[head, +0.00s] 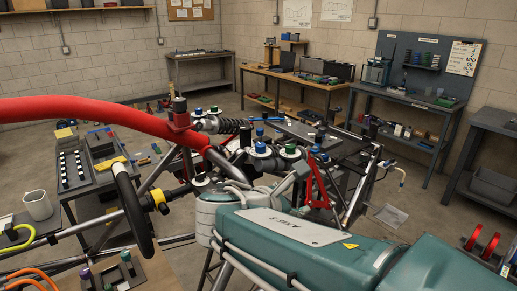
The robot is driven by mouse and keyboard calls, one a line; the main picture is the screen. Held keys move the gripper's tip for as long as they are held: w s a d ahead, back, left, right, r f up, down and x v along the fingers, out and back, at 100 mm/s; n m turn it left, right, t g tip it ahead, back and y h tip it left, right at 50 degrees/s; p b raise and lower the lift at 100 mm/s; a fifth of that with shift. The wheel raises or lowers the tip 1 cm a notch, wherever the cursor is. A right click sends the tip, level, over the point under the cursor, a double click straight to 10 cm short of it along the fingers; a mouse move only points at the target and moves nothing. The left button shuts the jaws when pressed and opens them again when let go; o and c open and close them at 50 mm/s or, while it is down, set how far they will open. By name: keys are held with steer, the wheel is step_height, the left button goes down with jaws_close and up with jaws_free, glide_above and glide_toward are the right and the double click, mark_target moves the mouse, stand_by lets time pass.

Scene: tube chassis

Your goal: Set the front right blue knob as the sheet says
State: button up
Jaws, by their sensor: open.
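A blue knob (260,148) with a pale top stands on the right side of the tube chassis, near the middle of the picture. A green knob (291,150) stands just to its right. Another blue knob (198,111) and green knob (214,109) sit further left, beside the dark coil spring. The knobs' pointers and scale marks are too small to read. A paper sheet (464,58) hangs on the blue-grey board at the right; its lines seem to include "MID" and "BLUE". I cannot make out my gripper's fingers anywhere.
A thick red tube (90,108) crosses the left side. A black steering wheel (133,210) stands in front of the chassis. My teal arm fills the lower right. A grey parts table (98,178) stands left, a workbench (405,98) at the back right.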

mark_target(257, 149)
steer(key=w+a+r+n+t, duration=0.1)
steer(key=a+n, duration=0.1)
steer(key=a, duration=0.1)
steer(key=w+a+r+n+t, duration=0.2)
steer(key=a+n, duration=0.1)
steer(key=a, duration=0.1)
steer(key=w+a+r+n+t, duration=0.1)
steer(key=a+n+t, duration=0.1)
steer(key=a, duration=0.1)
steer(key=shift+w+a+r, duration=0.15)
steer(key=shift+a+r, duration=0.15)
steer(key=shift+a, duration=0.1)
steer(key=shift+w+n+t, duration=0.25)
steer(key=shift+n+t, duration=0.05)
steer(key=x, duration=1)
